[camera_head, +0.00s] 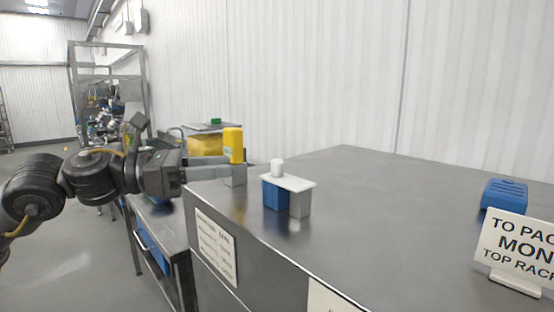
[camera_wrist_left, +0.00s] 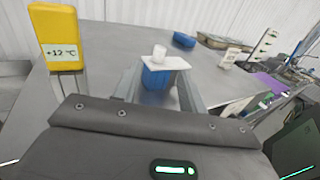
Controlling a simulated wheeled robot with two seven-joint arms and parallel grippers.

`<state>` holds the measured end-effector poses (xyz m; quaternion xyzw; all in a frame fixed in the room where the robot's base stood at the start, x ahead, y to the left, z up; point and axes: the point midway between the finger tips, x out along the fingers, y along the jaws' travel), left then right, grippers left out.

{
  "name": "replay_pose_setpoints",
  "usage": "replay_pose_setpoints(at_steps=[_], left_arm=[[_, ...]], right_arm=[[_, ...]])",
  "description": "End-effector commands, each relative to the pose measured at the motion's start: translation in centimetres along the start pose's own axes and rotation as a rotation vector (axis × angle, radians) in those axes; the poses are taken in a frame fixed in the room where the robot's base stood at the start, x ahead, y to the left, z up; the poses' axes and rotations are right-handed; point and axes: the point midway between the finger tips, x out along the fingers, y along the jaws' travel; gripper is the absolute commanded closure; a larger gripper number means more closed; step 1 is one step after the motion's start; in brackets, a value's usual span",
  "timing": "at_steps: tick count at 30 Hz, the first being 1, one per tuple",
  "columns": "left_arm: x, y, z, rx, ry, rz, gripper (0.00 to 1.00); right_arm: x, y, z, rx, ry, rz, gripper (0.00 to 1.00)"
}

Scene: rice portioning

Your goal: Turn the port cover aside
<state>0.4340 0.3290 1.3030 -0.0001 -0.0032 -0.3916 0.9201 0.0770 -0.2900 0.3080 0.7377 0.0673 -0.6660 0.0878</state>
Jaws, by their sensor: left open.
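A white flat cover (camera_head: 288,181) with a small round white knob (camera_head: 277,168) lies across the top of a blue box (camera_head: 274,195) on the steel bench. A grey block (camera_head: 300,205) stands under the cover's right end. The cover (camera_wrist_left: 168,63) and blue box (camera_wrist_left: 158,78) also show in the left wrist view, ahead of the fingers and between them in the picture. My left gripper (camera_head: 238,168) is open, to the left of the cover and apart from it. No gap or contact with the cover shows clearly in the wrist view. My right gripper is out of view.
A yellow block (camera_head: 233,145) stands close behind my left gripper; in the wrist view it bears a "+12 °C" label (camera_wrist_left: 61,53). A blue object (camera_head: 505,192) and a white sign (camera_head: 517,247) are at the right. The steel bench top (camera_head: 400,200) between is clear.

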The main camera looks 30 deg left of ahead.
Motion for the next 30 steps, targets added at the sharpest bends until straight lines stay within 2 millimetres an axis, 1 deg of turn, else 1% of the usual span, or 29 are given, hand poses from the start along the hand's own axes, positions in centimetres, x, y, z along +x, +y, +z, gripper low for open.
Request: replay_pose_setpoints(at_steps=[1,3,5,8,12,16,21,25,30], left_arm=[[0.4,0.0,0.5,0.001,0.002,-0.002,0.58],[1.0,0.0,0.8,-0.001,-0.001,-0.004,0.58],[1.7,0.0,1.0,0.000,-0.001,-0.005,0.58],[2.9,-0.2,1.1,0.000,0.001,-0.007,0.58],[5.3,-0.2,1.1,-0.002,-0.003,-0.008,0.58],[7.5,-0.1,0.7,-0.004,-0.002,-0.006,0.58],[9.6,-0.1,0.3,-0.004,0.000,-0.004,0.58],[10.4,-0.1,0.1,-0.002,0.003,-0.003,0.58],[10.6,-0.1,-0.1,-0.001,0.004,-0.001,0.58]], right_arm=[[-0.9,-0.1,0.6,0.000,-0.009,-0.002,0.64],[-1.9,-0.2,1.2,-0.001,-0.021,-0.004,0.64],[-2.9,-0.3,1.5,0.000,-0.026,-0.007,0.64],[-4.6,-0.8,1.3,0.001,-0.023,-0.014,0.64],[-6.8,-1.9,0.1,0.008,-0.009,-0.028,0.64],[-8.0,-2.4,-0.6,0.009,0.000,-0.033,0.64],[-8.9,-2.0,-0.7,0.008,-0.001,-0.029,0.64],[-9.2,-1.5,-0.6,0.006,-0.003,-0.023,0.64],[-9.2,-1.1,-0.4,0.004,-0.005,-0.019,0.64]])
